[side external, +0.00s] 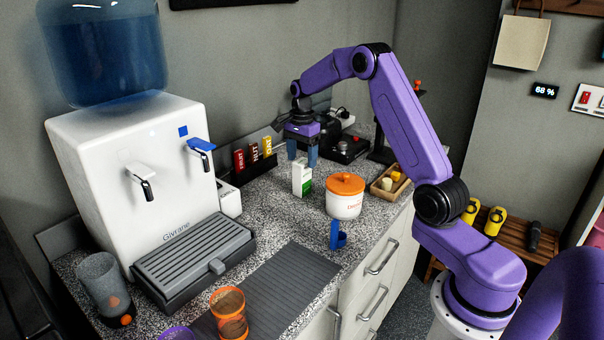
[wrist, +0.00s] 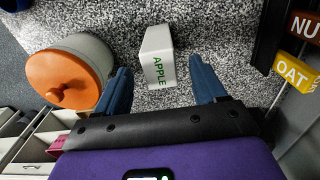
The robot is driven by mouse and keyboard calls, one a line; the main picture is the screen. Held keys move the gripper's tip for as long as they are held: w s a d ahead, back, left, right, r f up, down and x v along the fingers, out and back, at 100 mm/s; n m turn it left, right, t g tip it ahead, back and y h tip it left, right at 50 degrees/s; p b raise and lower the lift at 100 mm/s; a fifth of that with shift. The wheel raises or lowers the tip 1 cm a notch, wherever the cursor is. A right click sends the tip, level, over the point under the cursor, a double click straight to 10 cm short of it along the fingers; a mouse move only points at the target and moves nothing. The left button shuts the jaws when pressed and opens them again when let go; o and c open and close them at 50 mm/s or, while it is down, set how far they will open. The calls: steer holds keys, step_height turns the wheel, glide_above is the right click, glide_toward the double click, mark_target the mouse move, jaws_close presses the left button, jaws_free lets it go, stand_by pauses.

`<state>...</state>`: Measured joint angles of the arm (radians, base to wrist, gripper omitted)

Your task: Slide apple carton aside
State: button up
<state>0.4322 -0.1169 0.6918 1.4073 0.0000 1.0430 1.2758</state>
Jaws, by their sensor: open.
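The apple carton (side external: 302,178) is a small white box with a green lower part, standing upright on the speckled counter. In the wrist view the carton (wrist: 157,57) shows its "APPLE" lettering. My gripper (side external: 302,154) is open above and behind the carton in the side view. In the wrist view my gripper's blue fingers (wrist: 162,88) are spread wide, one on each side of the carton's near end. No contact between fingers and carton shows. The gap between the fingertips is clearly wider than the carton.
A white canister with an orange lid (side external: 345,196) stands right of the carton. A rack of nut and oat bars (side external: 254,156) is behind to the left. A wooden tray (side external: 388,188) sits at the right. A water dispenser (side external: 150,190) and a grey mat (side external: 285,285) lie left and front.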

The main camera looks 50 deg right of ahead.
mark_target(301, 173)
steer(key=shift+f, duration=3.2)
steer(key=c, duration=1.2)
steer(key=shift+a, duration=0.1)
